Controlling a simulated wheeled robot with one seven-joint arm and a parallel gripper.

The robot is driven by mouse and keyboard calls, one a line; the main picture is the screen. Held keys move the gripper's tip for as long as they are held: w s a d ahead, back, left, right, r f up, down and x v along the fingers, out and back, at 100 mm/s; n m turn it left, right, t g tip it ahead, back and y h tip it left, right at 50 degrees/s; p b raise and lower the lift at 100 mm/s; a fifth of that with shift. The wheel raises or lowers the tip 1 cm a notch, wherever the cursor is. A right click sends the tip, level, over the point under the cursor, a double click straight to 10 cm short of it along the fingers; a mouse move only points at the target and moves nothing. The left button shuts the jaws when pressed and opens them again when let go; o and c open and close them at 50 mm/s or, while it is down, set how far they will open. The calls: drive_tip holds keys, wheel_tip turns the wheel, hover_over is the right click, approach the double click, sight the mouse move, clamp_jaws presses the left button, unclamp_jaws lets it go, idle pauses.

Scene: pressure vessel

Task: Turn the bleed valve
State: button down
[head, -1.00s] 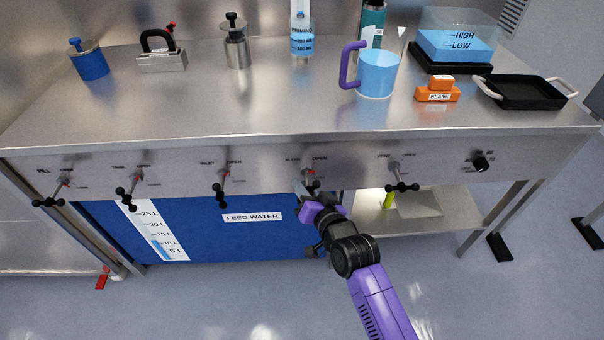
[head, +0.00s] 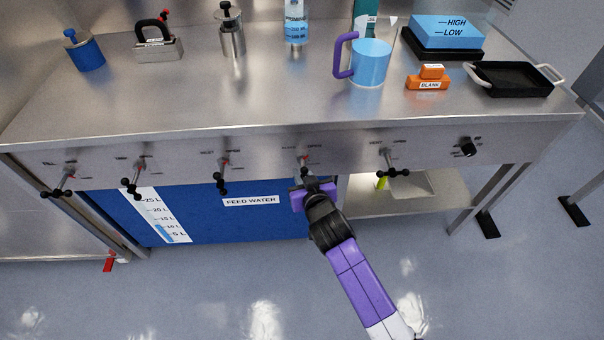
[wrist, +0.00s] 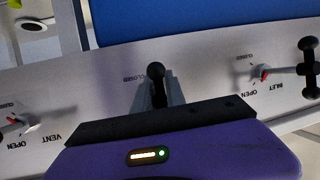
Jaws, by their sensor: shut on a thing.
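The bleed valve (head: 304,160) is the fourth valve from the left on the panel under the bench front. In the head view its label is blurred and most of its handle is hidden behind my gripper (head: 304,178). In the wrist view a black ball end of its handle (wrist: 155,71) stands up between the grey fingers of my gripper (wrist: 158,92). The fingers are shut on the handle, close to the panel. A CLOSED mark shows just left of the handle, and the rest of the valve is hidden.
The inlet valve (head: 221,176) and the vent valve (head: 388,162) flank the bleed valve, each with a protruding black-ended handle. A blue feed water tank (head: 210,222) stands below. A mug (head: 370,66) and an orange blank (head: 428,83) are on the bench above.

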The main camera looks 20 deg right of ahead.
sight(303, 171)
drive_tip(key=shift+w+a+r, duration=0.15)
drive_tip(key=shift+a+r, duration=0.15)
drive_tip(key=shift+a, duration=0.05)
drive_tip(key=c, duration=1.5)
unclamp_jaws()
drive_tip(key=shift+o, duration=0.2)
drive_tip(key=shift+d+f, duration=0.1)
drive_tip(key=v, duration=0.7)
drive_tip(key=shift+s+p, duration=0.4)
drive_tip(key=shift+p, duration=0.05)
